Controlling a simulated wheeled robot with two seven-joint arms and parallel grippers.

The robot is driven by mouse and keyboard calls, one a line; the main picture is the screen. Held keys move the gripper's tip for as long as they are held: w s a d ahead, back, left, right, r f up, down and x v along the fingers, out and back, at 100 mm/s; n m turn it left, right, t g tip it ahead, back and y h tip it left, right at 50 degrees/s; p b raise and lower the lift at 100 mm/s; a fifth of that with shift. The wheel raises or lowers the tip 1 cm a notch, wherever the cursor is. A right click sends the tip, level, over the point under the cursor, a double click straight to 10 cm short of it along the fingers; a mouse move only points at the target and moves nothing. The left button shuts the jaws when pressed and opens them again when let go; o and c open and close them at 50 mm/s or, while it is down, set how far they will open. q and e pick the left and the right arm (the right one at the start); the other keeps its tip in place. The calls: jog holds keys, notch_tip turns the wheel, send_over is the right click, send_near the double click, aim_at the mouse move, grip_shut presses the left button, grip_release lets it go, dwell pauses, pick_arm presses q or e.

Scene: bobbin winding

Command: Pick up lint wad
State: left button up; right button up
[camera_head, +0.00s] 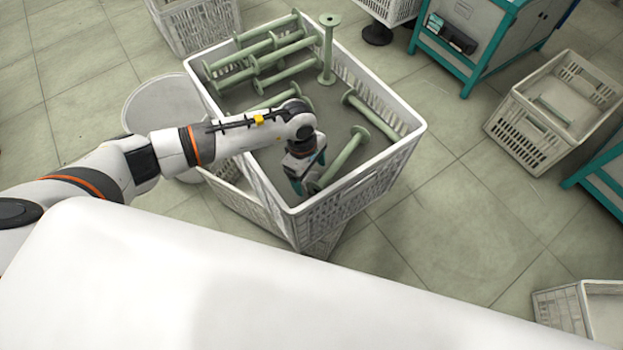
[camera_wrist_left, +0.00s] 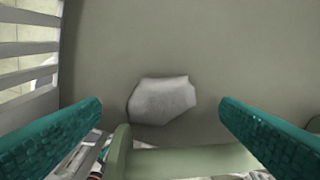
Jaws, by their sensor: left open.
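The lint wad (camera_wrist_left: 162,100) is a flat, pale grey, irregular lump on the grey-green crate floor in the left wrist view. I cannot make it out in the head view, where my arm and hand cover that part. My left gripper (camera_head: 308,186) reaches down into the white crate (camera_head: 408,143) near its front corner. In the left wrist view its two teal fingers (camera_wrist_left: 160,125) are wide apart, one on each side of the wad and apart from it. A green bobbin (camera_wrist_left: 185,160) lies just below the wad in that view. My right gripper is not in view.
Several green bobbins (camera_head: 262,58) lie in the crate's far part, and one stands upright (camera_head: 328,48). Another bobbin (camera_head: 342,158) lies close beside my left gripper. The slatted crate wall (camera_wrist_left: 28,60) is near on the left in the wrist view.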

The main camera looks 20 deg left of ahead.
pick_arm(q)
jog(key=shift+d+f, duration=0.15)
jog(key=shift+f, duration=0.75)
jog(key=shift+c, duration=0.5)
jog(key=c, duration=1)
jog(key=shift+r, duration=0.1)
